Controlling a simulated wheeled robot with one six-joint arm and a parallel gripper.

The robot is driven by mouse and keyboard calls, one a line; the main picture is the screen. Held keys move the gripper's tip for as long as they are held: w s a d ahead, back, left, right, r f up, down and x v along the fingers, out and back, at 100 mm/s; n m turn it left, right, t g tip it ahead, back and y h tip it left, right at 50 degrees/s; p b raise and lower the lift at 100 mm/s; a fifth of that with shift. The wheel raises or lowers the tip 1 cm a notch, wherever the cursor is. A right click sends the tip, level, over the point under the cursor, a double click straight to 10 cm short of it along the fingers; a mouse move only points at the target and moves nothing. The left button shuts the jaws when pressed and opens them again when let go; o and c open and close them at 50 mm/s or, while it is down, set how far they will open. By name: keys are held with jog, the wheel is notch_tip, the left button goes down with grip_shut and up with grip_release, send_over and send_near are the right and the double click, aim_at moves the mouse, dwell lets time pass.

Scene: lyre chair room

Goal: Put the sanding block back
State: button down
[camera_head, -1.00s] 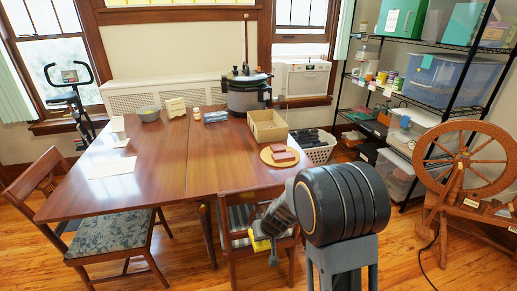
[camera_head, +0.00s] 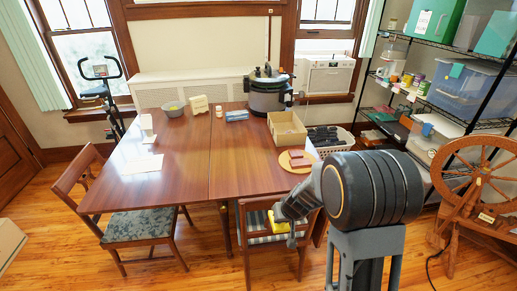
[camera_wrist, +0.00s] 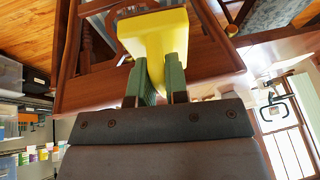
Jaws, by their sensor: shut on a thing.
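My gripper (camera_wrist: 159,75) is shut on a yellow block (camera_wrist: 153,32), which appears to be the sanding block. The block sits between the two green fingers, its wider part beyond the tips. In the head view the yellow block (camera_head: 276,223) is in front of the near edge of the wooden table (camera_head: 165,175), over a chair with a striped seat (camera_head: 262,238). My arm hides part of the gripper in the head view.
The table holds an open cardboard box (camera_head: 287,128), a round board (camera_head: 291,163) with reddish blocks, a cooker (camera_head: 267,93), a bowl (camera_head: 174,109) and papers. A chair (camera_head: 140,224) stands at left, a spinning wheel (camera_head: 484,182) and shelves at right.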

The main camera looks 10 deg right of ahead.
jog(key=w+r, duration=0.3)
jog(key=r, duration=0.5)
jog(key=w+r+h, duration=0.1)
jog(key=w+r, duration=0.2)
jog(key=r, duration=0.5)
jog(key=shift+w+r+b, duration=0.3)
jog(key=shift+w+r, duration=0.05)
jog(key=shift+w, duration=0.05)
